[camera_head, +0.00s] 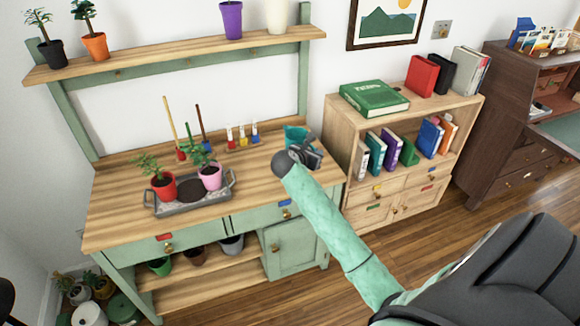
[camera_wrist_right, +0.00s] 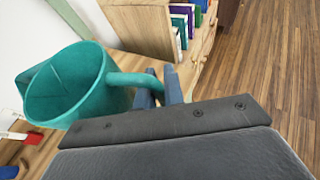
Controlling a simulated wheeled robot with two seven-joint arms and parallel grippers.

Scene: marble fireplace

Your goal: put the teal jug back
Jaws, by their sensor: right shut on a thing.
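The teal jug (camera_head: 295,136) is at the right end of the potting bench's worktop (camera_head: 265,165), partly hidden behind my right gripper (camera_head: 308,152). In the right wrist view the jug (camera_wrist_right: 75,85) shows its open mouth, and its handle runs to the fingers of my right gripper (camera_wrist_right: 160,92). The fingers are shut on the handle. The jug looks a little tilted in that view. I cannot tell whether its base touches the worktop. My left gripper is in neither view.
A grey tray (camera_head: 167,209) with a red pot (camera_head: 163,188) and a pink pot (camera_head: 210,177) stands left on the worktop. Small red, yellow and blue-marked items (camera_head: 243,138) stand near the jug. A low bookcase (camera_head: 345,148) adjoins the bench's right. An upper shelf (camera_head: 170,58) holds several pots.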

